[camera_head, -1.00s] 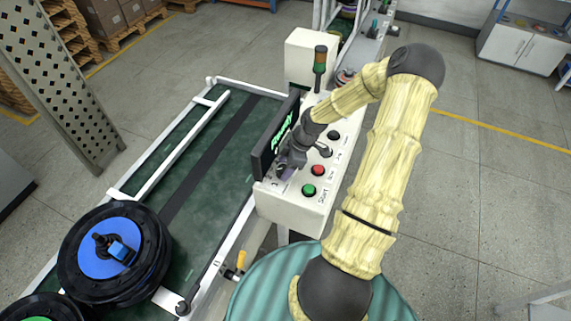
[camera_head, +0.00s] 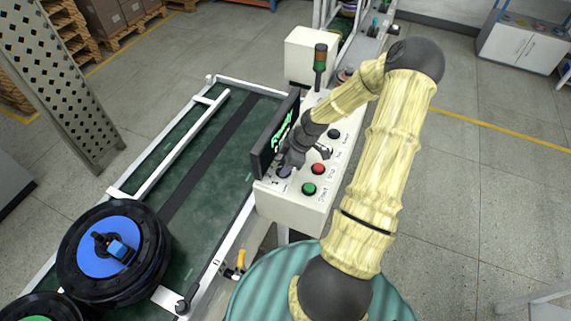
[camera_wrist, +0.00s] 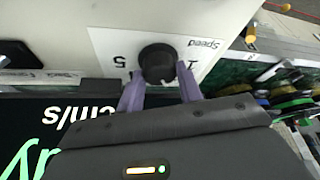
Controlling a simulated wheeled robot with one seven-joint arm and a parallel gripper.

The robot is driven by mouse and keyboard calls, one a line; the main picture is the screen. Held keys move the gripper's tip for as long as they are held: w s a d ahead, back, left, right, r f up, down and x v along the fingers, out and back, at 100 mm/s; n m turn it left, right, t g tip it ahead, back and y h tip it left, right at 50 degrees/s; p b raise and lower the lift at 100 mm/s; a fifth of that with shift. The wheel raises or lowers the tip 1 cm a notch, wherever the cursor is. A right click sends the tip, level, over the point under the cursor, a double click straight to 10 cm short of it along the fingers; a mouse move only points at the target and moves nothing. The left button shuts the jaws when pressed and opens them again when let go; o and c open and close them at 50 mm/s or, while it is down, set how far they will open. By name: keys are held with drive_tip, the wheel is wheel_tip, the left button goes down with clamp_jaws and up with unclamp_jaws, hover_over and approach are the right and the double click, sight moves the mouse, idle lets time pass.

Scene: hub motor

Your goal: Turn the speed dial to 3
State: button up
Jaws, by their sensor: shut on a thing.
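The speed dial (camera_wrist: 158,58) is a round black knob on a white label marked "Speed" (camera_wrist: 203,43), upside down in the wrist view. A 5 is readable on the label; other marks are partly hidden by the fingers, and I cannot tell the dial's setting. My gripper (camera_wrist: 160,82) has its two purple fingers on either side of the knob, shut on it. In the head view my gripper (camera_head: 286,168) is at the near left corner of the white control box (camera_head: 290,203) and hides most of the dial.
A black display screen (camera_head: 275,136) with green text stands beside my gripper. A green button (camera_head: 309,188), a red button (camera_head: 318,169) and a black knob (camera_head: 334,134) are close on the right. The conveyor (camera_head: 215,150) with black hub wheels (camera_head: 135,285) is on the left.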

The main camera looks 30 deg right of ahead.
drive_tip(key=m+t+h+b, duration=0.1)
drive_tip(key=m, duration=0.2)
drive_tip(key=shift+m+b, duration=0.35)
drive_tip(key=shift+m, duration=0.05)
drive_tip(key=shift+a+m+t+h+b, duration=0.1)
drive_tip(key=shift+m+t+h+b, duration=0.45)
drive_tip(key=shift+m, duration=0.85)
drive_tip(key=o, duration=1)
drive_tip(key=shift+s, duration=0.1)
drive_tip(key=p+v, duration=0.1)
drive_tip(key=v, duration=0.7)
drive_tip(key=p+v, duration=0.1)
drive_tip(key=v, duration=0.8)
drive_tip(key=shift+d+r, duration=0.25)
drive_tip(key=shift+r, duration=0.05)
